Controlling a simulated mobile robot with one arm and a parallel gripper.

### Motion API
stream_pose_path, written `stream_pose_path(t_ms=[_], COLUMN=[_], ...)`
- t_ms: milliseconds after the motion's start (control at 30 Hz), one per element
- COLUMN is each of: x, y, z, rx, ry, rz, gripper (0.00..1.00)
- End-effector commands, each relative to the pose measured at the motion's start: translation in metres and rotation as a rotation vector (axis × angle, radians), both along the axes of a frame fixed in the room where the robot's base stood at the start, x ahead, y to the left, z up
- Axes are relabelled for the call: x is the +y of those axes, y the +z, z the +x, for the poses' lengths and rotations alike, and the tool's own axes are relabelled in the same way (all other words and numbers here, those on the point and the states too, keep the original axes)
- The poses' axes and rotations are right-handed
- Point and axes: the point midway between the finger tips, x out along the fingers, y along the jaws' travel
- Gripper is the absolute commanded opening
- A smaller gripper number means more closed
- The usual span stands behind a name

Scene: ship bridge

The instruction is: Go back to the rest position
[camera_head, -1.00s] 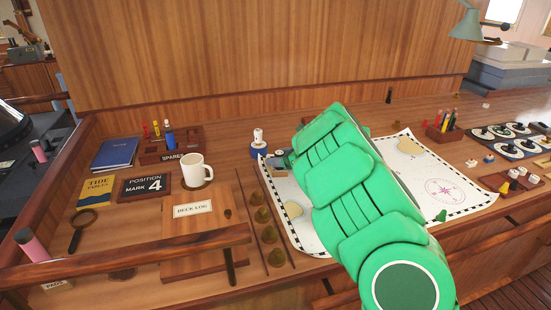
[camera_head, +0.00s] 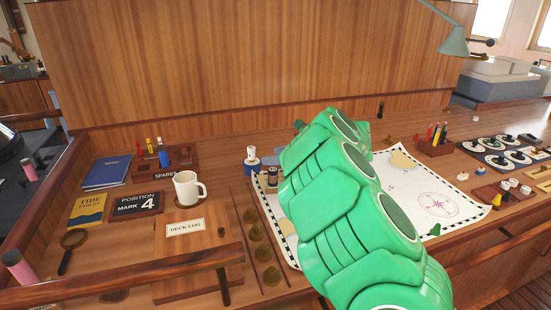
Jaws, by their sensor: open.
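My green arm (camera_head: 345,200) reaches up from the bottom right over the chart (camera_head: 405,195). Its far end is above the chart's upper left part, near the wooden back panel. My gripper is hidden behind the arm links, so its jaws do not show. A small dark-and-light cylindrical piece (camera_head: 272,178) stands at the chart's upper left edge, just left of the arm. A white piece with a blue base (camera_head: 252,160) stands behind it. The arm covers the middle of the chart.
A white mug (camera_head: 187,188), the deck log (camera_head: 186,227) and a wooden rail (camera_head: 130,267) are at the left. A pen holder (camera_head: 436,145) and a panel of round dials (camera_head: 505,152) are at the right. A lamp (camera_head: 455,42) hangs at the upper right.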

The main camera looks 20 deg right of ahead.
Motion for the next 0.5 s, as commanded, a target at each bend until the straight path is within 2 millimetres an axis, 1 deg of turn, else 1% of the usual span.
stream_pose_path(t_ms=[200, 300, 367, 467, 500], x=[0.0, -0.003, -0.007, -0.021, -0.027], y=[0.0, 0.007, 0.018, 0.046, 0.062], z=[0.0, 0.002, 0.005, 0.011, 0.012], rx=[0.0, 0.007, 0.017, 0.041, 0.05], ry=[-0.001, -0.031, -0.076, -0.2, -0.262], rz=[0.0, 0.01, 0.027, 0.087, 0.123], gripper=[0.67, 0.67, 0.67, 0.67, 0.67])
